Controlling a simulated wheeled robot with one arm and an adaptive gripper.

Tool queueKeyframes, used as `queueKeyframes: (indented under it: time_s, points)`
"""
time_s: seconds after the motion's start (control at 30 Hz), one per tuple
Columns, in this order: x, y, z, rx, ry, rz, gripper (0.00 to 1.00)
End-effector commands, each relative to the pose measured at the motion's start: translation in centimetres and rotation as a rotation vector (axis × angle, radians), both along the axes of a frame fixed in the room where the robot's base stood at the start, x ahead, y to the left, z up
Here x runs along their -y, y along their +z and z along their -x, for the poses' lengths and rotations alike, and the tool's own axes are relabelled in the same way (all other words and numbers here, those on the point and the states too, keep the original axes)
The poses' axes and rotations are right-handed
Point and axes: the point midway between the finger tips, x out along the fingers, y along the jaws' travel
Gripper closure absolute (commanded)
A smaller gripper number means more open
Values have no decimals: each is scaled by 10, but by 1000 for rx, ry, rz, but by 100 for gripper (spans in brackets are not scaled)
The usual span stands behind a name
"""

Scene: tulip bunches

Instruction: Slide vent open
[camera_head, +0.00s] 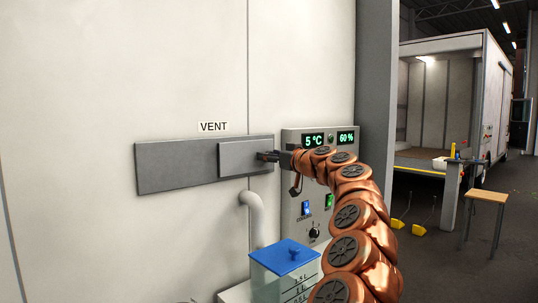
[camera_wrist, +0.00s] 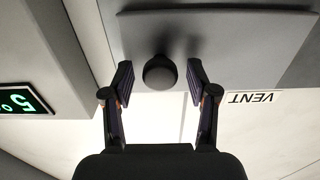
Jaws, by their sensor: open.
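The vent is a long grey plate (camera_head: 165,168) on the white wall, under a VENT label (camera_head: 213,127). A raised grey sliding cover (camera_head: 238,158) sits at the plate's right end. My gripper (camera_head: 268,156) is at the cover's right part in the head view and hides what is there. In the wrist view, a dark round knob (camera_wrist: 160,72) stands out from the vent. My gripper (camera_wrist: 159,82) is open, with one finger on each side of the knob and a visible gap on both sides. The VENT label (camera_wrist: 252,98) appears upside down there.
A control panel (camera_head: 291,158) with green displays and switches is right of the vent, partly behind my arm. Below are a white pipe (camera_head: 253,215) and a clear container with a blue lid (camera_head: 285,256). The wall left of the plate is clear.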

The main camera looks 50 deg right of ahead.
Motion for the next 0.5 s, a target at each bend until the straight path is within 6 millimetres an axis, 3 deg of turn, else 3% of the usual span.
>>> queueKeyframes:
  time_s: [0.5]
  points:
    - [0, 0, -8, 0, 1, 0, 44]
